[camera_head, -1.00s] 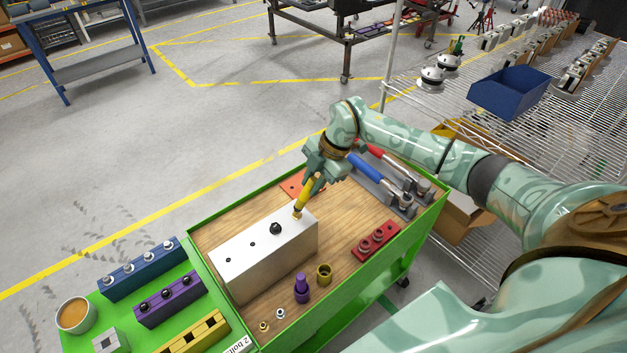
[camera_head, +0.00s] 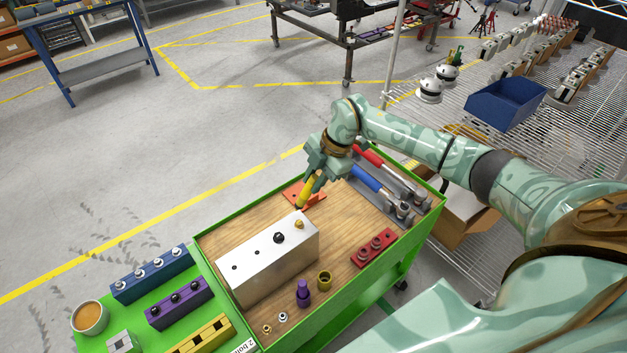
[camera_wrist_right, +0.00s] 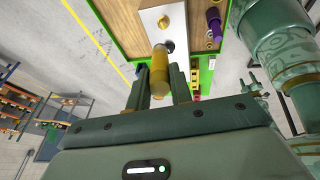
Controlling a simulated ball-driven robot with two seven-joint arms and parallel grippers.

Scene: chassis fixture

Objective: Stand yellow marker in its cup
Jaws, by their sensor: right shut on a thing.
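My right gripper (camera_head: 320,174) is shut on the yellow marker (camera_head: 306,194) and holds it tilted, its lower end just above the far edge of the silver block. The marker also shows between the fingers in the right wrist view (camera_wrist_right: 159,76). A small open yellow-brown cup (camera_head: 324,281) stands empty on the wooden top, in front of the block and apart from the marker. A purple marker (camera_head: 303,288) stands upright next to that cup. My left gripper is not in view.
The silver block (camera_head: 268,258) carries a gold bolt (camera_head: 299,224) and a black knob (camera_head: 279,238). A red holder (camera_head: 373,249) and blue- and red-handled tools (camera_head: 366,180) lie right. Bolt racks (camera_head: 180,303) stand left. Wood between block and red holder is clear.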

